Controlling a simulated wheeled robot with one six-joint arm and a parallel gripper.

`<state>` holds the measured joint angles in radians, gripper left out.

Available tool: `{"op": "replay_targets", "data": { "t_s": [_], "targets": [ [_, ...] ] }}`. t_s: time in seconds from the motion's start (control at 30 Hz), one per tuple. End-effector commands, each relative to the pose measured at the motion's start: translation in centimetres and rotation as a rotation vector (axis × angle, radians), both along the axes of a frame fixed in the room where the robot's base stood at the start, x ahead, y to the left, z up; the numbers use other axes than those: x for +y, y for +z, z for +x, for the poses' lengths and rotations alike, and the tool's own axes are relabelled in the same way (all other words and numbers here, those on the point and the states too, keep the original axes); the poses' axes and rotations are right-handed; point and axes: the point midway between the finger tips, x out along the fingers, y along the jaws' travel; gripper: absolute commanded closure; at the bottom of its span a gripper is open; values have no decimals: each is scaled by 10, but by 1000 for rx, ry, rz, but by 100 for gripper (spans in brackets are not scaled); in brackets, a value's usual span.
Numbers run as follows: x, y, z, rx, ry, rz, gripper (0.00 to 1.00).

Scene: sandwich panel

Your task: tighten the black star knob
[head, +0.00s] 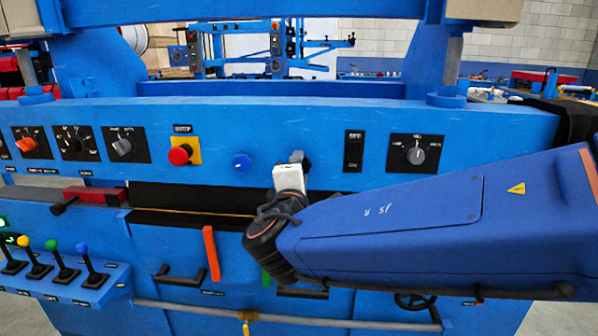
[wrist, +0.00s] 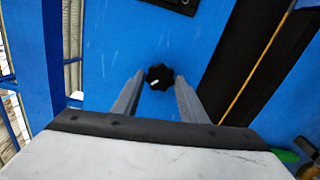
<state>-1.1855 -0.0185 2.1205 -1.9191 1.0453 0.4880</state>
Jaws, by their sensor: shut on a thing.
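The black star knob (wrist: 160,77) is on the blue panel, with a small white mark on its face. It shows in the wrist view, between the tips of my gripper (wrist: 159,81). The two grey fingers are shut on the knob, one on each side. In the head view my gripper (head: 297,159) reaches the panel face between the blue knob and the black switch. The star knob is hidden there behind the gripper.
A blue knob (head: 242,162) and a red mushroom button (head: 180,155) are left of my gripper. A black switch (head: 353,151) and a rotary selector (head: 416,155) are to the right. Below are an orange handle (head: 211,253) and a lever box (head: 62,278).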

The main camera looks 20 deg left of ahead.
Motion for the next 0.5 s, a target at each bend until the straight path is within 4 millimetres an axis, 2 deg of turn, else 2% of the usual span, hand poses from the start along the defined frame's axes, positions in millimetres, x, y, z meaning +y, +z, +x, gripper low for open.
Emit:
{"op": "replay_targets", "data": {
  "t_s": [0.5],
  "targets": [
    [-1,0,0,115,-1,468,84]
  ]
}}
